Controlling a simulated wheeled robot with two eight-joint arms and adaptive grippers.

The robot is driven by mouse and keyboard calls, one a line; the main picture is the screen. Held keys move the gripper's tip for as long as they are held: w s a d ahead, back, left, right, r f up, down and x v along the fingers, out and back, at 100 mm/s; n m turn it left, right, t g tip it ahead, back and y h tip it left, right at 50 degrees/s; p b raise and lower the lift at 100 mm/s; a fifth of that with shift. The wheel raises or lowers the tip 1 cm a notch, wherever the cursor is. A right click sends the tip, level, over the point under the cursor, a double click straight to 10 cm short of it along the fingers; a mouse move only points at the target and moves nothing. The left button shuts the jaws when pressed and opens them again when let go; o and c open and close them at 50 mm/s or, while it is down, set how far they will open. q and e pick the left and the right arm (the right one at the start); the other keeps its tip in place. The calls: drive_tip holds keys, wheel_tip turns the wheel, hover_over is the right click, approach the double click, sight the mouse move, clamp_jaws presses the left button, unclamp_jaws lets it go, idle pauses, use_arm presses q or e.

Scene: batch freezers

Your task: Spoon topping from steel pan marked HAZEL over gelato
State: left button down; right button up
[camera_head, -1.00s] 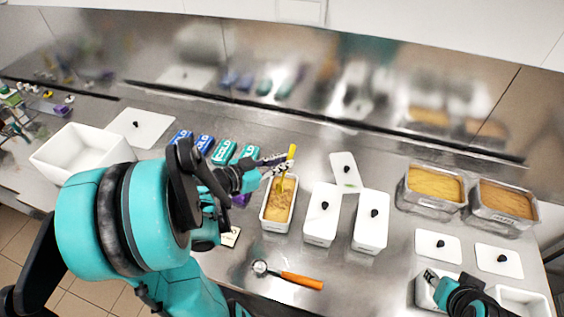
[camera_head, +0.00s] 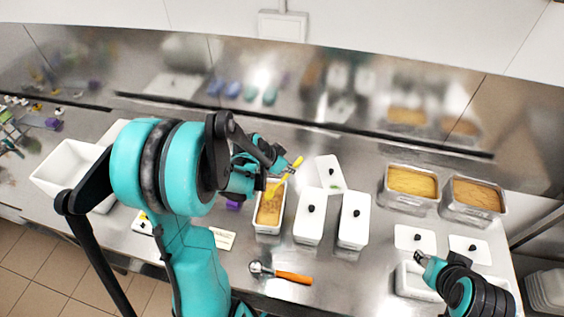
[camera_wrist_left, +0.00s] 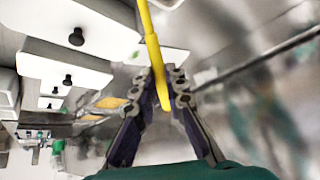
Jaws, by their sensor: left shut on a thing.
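My left gripper (camera_head: 284,165) is shut on a yellow spoon (camera_head: 297,163). The spoon is tilted, its lower end over or in an open white tub of tan, crumbly-looking contents (camera_head: 270,207); the gripper partly hides it and I cannot tell whether it touches. In the left wrist view the yellow handle (camera_wrist_left: 152,45) runs between the two fingers (camera_wrist_left: 166,76). Two steel pans stand at the right, one with yellow contents (camera_head: 410,205), one with brown contents (camera_head: 473,213); their markings are too small to read. My right gripper (camera_head: 421,258) is at the lower right; its jaws are unclear.
Two lidded white tubs (camera_head: 309,232) (camera_head: 353,235) stand right of the open tub. A loose lid (camera_head: 331,172) lies behind them. A scoop with an orange handle (camera_head: 294,277) lies in front. Two lids (camera_head: 414,240) (camera_head: 469,250) lie before the pans. A white bin (camera_head: 65,168) is at left.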

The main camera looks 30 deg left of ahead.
sight(297, 163)
use_arm(q)
drive_tip(key=w+f+g+y+b, duration=0.1)
drive_tip(key=f+g, duration=0.1)
drive_tip(key=w+d+f+g+y, duration=0.1)
drive_tip(key=w+f+g, duration=0.1)
drive_tip(key=g, duration=0.1)
drive_tip(key=shift+w+d+f+b, duration=0.1)
drive_tip(key=shift+d+f+b, duration=0.1)
drive_tip(key=shift+b, duration=0.2)
drive_tip(key=shift+r+p, duration=0.4)
drive_tip(key=shift+r, duration=0.1)
drive_tip(key=shift+r+p, duration=0.3)
drive_tip(key=shift+r, duration=0.3)
idle(0.8)
